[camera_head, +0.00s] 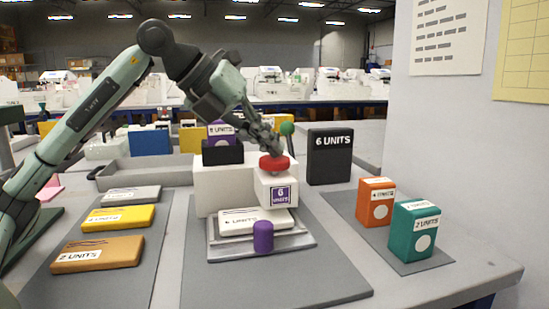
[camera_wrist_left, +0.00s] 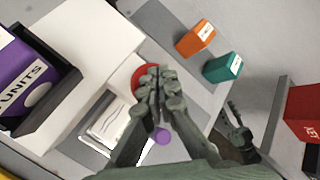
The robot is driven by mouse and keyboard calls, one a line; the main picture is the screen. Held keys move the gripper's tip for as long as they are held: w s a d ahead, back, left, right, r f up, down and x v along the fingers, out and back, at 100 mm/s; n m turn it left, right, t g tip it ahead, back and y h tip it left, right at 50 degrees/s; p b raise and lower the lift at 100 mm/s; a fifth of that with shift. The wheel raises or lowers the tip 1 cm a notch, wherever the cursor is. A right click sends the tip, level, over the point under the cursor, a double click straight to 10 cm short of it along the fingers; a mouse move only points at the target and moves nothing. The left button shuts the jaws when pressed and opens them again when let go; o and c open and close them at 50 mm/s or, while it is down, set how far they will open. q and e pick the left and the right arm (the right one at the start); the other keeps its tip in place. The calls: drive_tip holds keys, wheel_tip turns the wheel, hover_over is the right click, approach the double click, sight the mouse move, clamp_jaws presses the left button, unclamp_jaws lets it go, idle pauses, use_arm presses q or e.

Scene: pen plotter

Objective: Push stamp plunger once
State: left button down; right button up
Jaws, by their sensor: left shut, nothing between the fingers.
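The stamp machine (camera_head: 222,184) is a white block on a grey mat, with a red round plunger (camera_head: 274,163) on top of its front arm. A purple "6 UNITS" label (camera_head: 281,195) is on that arm's front face. A white "6 UNITS" pad (camera_head: 255,221) lies on the tray under it. My left gripper (camera_head: 273,148) is shut and empty, its fingertips at the top of the red plunger. In the wrist view the shut fingers (camera_wrist_left: 154,85) overlap the red plunger (camera_wrist_left: 139,78); whether they touch it is not clear.
A purple peg (camera_head: 263,237) stands at the tray's front. Grey, yellow and orange blocks (camera_head: 98,254) lie left. Orange (camera_head: 376,201) and teal (camera_head: 414,230) boxes stand right. A black "6 UNITS" box (camera_head: 330,157) and a green knob (camera_head: 287,128) are behind.

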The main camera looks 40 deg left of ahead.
sight(270, 158)
use_arm(q)
drive_tip(key=shift+f+b, duration=0.55)
drive_tip(key=shift+f, duration=0.15)
idle(0.6)
drive_tip(key=shift+r+p, duration=1.45)
wheel_tip(270, 158, up, 5)
drive_tip(key=p, duration=0.5)
idle(0.4)
